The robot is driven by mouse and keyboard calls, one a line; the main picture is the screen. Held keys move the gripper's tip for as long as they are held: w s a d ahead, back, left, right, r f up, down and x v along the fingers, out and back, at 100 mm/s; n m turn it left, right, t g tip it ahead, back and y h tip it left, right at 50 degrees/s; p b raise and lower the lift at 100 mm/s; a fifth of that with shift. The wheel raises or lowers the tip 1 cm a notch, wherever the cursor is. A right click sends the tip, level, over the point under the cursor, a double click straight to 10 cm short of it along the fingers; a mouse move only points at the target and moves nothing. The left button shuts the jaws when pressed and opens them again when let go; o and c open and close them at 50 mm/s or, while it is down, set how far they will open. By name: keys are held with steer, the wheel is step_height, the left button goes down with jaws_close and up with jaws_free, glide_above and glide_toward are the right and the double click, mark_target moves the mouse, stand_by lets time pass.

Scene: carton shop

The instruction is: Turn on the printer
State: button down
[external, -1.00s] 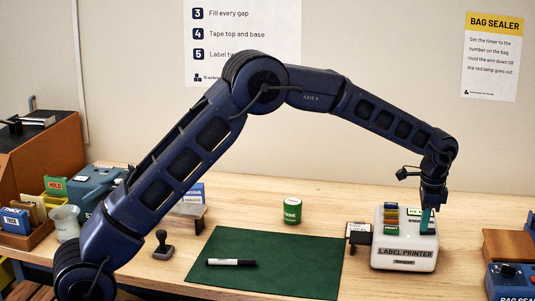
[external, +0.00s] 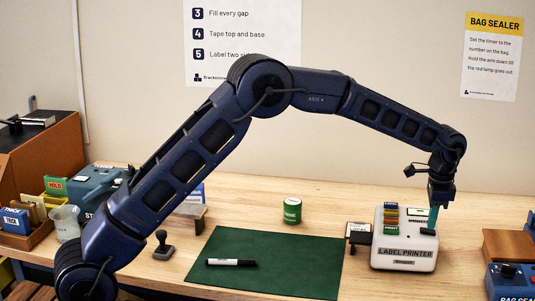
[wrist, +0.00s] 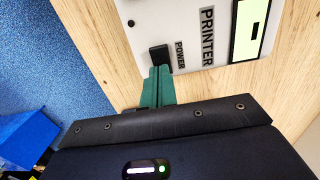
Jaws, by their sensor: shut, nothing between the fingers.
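The label printer (external: 405,256) is a white unit at the right of the bench, with colored buttons and a small pale display on top. In the wrist view the printer (wrist: 185,48) shows a black power switch (wrist: 159,54) beside the word POWER, and a lit pale-green display (wrist: 250,28). My gripper (external: 432,229) points down over the printer's right side. In the wrist view its teal fingers (wrist: 159,70) are shut together and empty, with their tips right at the edge of the switch. I cannot tell whether they touch it.
A small dark stand with a card (external: 358,236) adjoins the printer's left side. A green mat (external: 290,275) with a marker (external: 231,262) lies further left, with a green can (external: 292,210) behind it. The blue bag sealer (external: 510,282) is at the right.

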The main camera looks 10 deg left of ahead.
mark_target(432, 231)
step_height(432, 231, up, 13)
steer(key=shift+w, duration=0.15)
steer(key=shift+d, duration=0.1)
steer(key=shift+d, duration=0.1)
stand_by(0.3)
steer(key=shift+d+y, duration=0.1)
steer(key=shift+y, duration=0.4)
steer(key=shift+f, duration=0.1)
steer(key=f, duration=0.4)
steer(key=a+f, duration=0.1)
steer(key=f, duration=0.4)
steer(key=a+f, duration=0.1)
steer(key=f, duration=0.3)
steer(key=shift+f, duration=0.3)
